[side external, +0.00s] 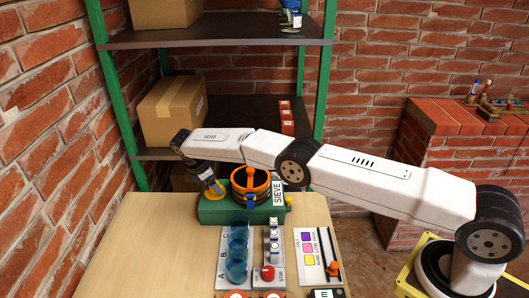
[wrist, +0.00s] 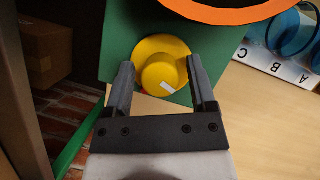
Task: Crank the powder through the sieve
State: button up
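The sieve (side external: 218,213) is a green box with a dark drum, an orange rim and a SIEVE label, at the far end of the wooden table. A yellow crank knob (wrist: 160,72) sits on a yellow disc on its green side. In the wrist view, my gripper (wrist: 160,66) is open, with one dark finger on each side of the knob and a gap at both sides. In the side view, my gripper (side external: 213,186) reaches down at the sieve's left end, partly covering the yellow part there. I cannot make out any powder inside the drum.
Blue clear cups (side external: 236,270) stand in a rack marked A, B, C in front of the sieve. Beside it are a rack of small vials (side external: 273,240) and a colour card (side external: 308,245). A shelf with a cardboard box (side external: 172,110) stands behind. The table's left side is clear.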

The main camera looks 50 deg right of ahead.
jog(key=shift+o, duration=0.2)
jog(key=shift+v, duration=1.55)
jog(key=shift+r, duration=3.5)
jog(key=shift+d, duration=0.1)
jog(key=shift+w+d+f+t+y, duration=0.15)
jog(key=shift+f+y, duration=0.15)
jog(key=shift+y, duration=0.25)
jog(key=shift+d+f+t+y, duration=0.15)
jog(key=shift+f+y, duration=0.15)
jog(key=shift+y, duration=0.25)
jog(key=shift+s+d+f+t+y, duration=0.1)
jog(key=shift+s+f+t+y, duration=0.15)
jog(key=shift+y, duration=0.3)
jog(key=shift+s+d+f+t+y, duration=0.1)
jog(key=shift+f+t+y, duration=0.15)
jog(key=shift+y, duration=0.3)
jog(key=shift+f, duration=0.15)
